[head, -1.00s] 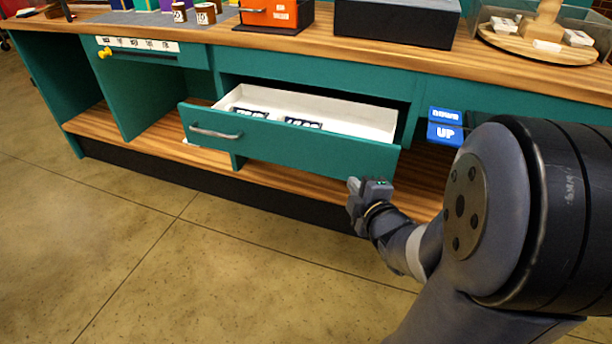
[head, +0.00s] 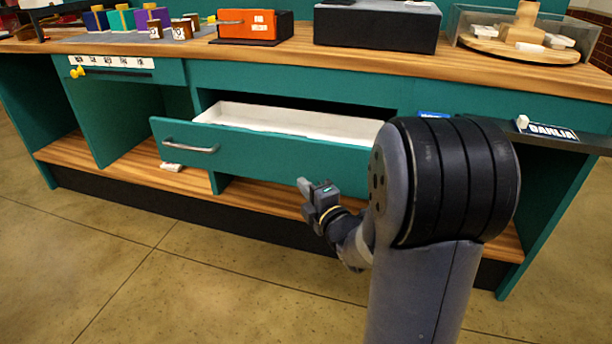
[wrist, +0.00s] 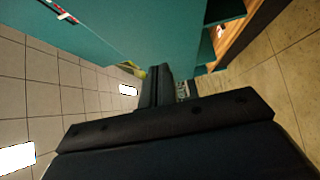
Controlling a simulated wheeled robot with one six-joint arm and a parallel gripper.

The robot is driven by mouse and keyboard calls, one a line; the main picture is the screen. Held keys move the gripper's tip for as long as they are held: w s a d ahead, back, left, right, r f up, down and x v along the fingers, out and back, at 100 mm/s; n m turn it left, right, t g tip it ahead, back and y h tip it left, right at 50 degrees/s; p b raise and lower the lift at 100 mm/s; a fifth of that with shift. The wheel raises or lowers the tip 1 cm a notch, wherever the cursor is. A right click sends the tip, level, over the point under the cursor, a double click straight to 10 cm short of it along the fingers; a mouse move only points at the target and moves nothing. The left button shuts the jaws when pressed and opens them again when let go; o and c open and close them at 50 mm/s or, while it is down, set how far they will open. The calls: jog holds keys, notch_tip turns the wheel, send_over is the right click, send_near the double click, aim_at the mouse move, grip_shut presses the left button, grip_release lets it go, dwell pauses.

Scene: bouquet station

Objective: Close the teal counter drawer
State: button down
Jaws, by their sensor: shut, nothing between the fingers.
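The teal counter drawer (head: 262,153) stands pulled out of the counter in the head view, its white inside (head: 310,122) showing. Its metal handle (head: 190,147) is on the left part of the front. My gripper (head: 304,187) is in front of the drawer and appears a little below its front panel, right of the handle. The fingers are shut and empty. I cannot tell from the head view whether they touch the drawer. In the wrist view the shut fingers (wrist: 157,82) point towards teal panels (wrist: 160,30). My arm hides the drawer's right end.
The wooden countertop (head: 340,60) carries an orange box (head: 247,27), a black box (head: 376,28) and a round wooden stand (head: 522,46). A dark ledge with a DAHLIA label (head: 552,132) juts out at right. A small white item (head: 172,167) lies on the lower shelf. The floor in front is clear.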

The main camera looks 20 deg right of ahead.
aim_at(299, 165)
jog(key=w, duration=0.1)
jog(key=w+d, duration=0.1)
jog(key=w, duration=0.2)
jog(key=shift+w+d+b, duration=0.25)
jog(key=shift+w+b, duration=0.05)
jog(key=shift+w, duration=0.1)
jog(key=shift+w+d, duration=0.25)
jog(key=shift+w, duration=0.1)
